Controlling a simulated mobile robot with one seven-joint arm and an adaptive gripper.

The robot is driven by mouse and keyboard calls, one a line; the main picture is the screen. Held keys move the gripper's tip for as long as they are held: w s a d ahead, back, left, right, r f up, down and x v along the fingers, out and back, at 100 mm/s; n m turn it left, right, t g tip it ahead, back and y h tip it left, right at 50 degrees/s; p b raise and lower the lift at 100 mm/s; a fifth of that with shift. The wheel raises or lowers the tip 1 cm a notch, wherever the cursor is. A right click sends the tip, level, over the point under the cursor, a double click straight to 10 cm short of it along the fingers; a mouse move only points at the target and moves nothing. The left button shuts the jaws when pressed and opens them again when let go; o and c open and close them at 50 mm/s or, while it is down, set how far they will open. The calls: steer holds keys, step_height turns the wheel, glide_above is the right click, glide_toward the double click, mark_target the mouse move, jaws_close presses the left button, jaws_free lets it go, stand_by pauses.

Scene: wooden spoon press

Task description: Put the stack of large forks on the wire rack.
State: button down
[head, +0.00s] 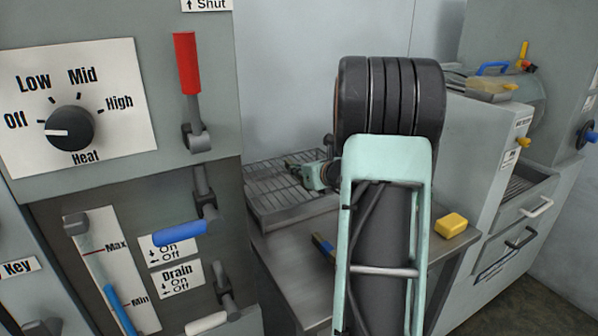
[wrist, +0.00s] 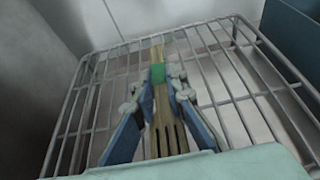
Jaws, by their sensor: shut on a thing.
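The stack of large forks (wrist: 167,132) is wooden, with a green band around it. In the wrist view its slotted tines point toward the bottom of the picture. My gripper (wrist: 160,88) is shut on it, with one blue finger on either side near the band. The stack is over the wire rack (wrist: 84,105); I cannot tell whether it touches the bars. In the head view the wire rack (head: 276,206) stands on the metal counter, and my gripper (head: 294,168) is above it. The forks are too small to make out there.
A yellow block (head: 452,224) lies on the counter (head: 285,250) right of my arm. A small blue and yellow item (head: 323,246) lies in front of the rack. A grey machine with levers and a dial (head: 71,129) stands close on the left. A wall is behind.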

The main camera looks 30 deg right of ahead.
steer(key=shift+f, duration=0.15)
steer(key=c, duration=2)
jaws_free()
steer(key=shift+o, duration=0.2)
steer(key=shift+r, duration=0.25)
steer(key=p+v, duration=0.1)
steer(key=v, duration=1.1)
steer(key=shift+p, duration=0.3)
steer(key=shift+f, duration=0.15)
